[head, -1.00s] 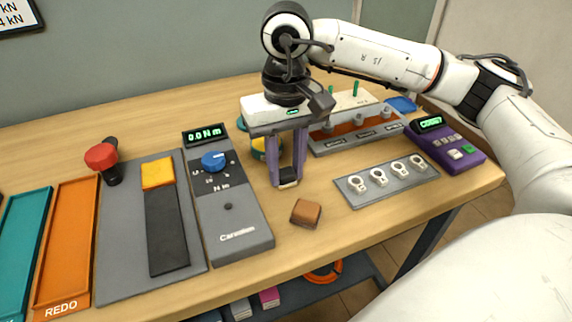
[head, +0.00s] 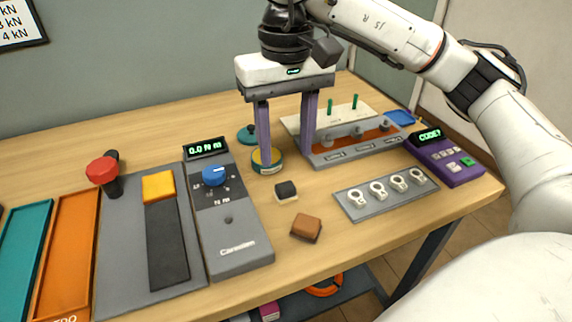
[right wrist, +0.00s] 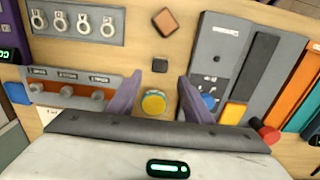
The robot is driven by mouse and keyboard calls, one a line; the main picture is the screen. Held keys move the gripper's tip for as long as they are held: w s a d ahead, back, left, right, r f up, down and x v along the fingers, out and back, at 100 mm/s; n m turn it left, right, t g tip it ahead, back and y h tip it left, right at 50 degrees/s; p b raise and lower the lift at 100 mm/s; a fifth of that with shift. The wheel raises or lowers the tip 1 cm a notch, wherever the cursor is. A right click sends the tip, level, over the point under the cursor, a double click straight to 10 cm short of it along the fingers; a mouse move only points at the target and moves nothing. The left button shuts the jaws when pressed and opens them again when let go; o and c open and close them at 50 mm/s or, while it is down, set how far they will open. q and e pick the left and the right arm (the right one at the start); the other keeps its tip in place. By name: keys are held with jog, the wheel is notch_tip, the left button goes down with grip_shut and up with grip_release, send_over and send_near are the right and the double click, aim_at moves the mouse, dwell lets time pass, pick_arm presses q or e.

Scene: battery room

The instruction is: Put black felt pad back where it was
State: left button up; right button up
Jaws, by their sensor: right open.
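A small block with a black top and a pale lower part (head: 286,191) sits on the bare table between the grey torque device and the plate of white rings; I take it for the black felt pad. It also shows in the right wrist view (right wrist: 160,65). My right gripper (head: 282,156) is open and empty, raised above the table behind the block, its two purple fingers apart. In the right wrist view the gripper (right wrist: 158,100) has a round yellow-topped tin (right wrist: 154,102) between its fingers in the picture, not held. My left gripper is not in view.
A brown block (head: 306,227) lies just in front of the black-topped block. The torque device (head: 235,225) stands left, the ring plate (head: 385,208) right. Behind are a teal round lid (head: 248,134) and a grey rack with knobs (head: 350,150). Bare table lies around the small blocks.

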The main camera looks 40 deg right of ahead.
notch_tip(320, 180, up, 4)
jog(key=shift+f+p, duration=0.15)
jog(key=shift+p, duration=0.3)
dwell(0.3)
